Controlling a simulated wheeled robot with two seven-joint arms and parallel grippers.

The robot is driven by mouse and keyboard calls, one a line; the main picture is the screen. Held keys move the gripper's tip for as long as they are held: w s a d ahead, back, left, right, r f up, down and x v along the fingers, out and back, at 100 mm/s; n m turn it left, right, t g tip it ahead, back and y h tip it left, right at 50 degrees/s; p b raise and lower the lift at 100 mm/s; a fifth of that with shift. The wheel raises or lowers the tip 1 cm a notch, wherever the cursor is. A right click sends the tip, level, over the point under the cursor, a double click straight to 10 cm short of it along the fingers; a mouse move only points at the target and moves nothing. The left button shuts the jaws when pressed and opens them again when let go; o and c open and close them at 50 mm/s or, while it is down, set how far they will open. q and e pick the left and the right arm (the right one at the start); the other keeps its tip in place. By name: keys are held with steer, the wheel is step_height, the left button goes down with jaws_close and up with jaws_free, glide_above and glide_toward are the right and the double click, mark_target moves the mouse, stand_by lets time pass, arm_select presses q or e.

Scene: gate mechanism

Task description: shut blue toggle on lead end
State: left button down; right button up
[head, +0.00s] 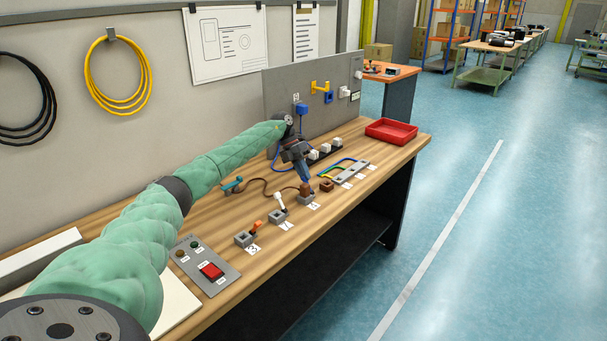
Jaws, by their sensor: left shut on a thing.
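A small teal-blue piece (232,184) lies near the back of the bench, next to one end of a brown lead (265,184). It looks like the blue toggle, but whether it is open or shut is too small to tell. My left gripper (306,183) points down, to the right of it and well apart. It is shut on a small brown piece (305,190) above a grey block (306,200). The fingers partly hide the grip, and I cannot tell whether the piece is seated in the block. My right gripper is not in view.
Grey blocks with a white lever (280,200) and an orange lever (256,227) stand nearer along the front. A red-button panel (219,280) lies at near left. An upright grey panel (350,110) stands behind. A red tray (391,131) is at the far end.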

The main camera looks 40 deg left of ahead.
arm_select(q)
steer(key=c, duration=1.4)
jaws_free()
steer(key=shift+a+r, duration=0.35)
steer(key=b+v, duration=0.2)
steer(key=v, duration=0.4)
steer(key=shift+a+r, duration=0.15)
steer(key=shift+r, duration=0.2)
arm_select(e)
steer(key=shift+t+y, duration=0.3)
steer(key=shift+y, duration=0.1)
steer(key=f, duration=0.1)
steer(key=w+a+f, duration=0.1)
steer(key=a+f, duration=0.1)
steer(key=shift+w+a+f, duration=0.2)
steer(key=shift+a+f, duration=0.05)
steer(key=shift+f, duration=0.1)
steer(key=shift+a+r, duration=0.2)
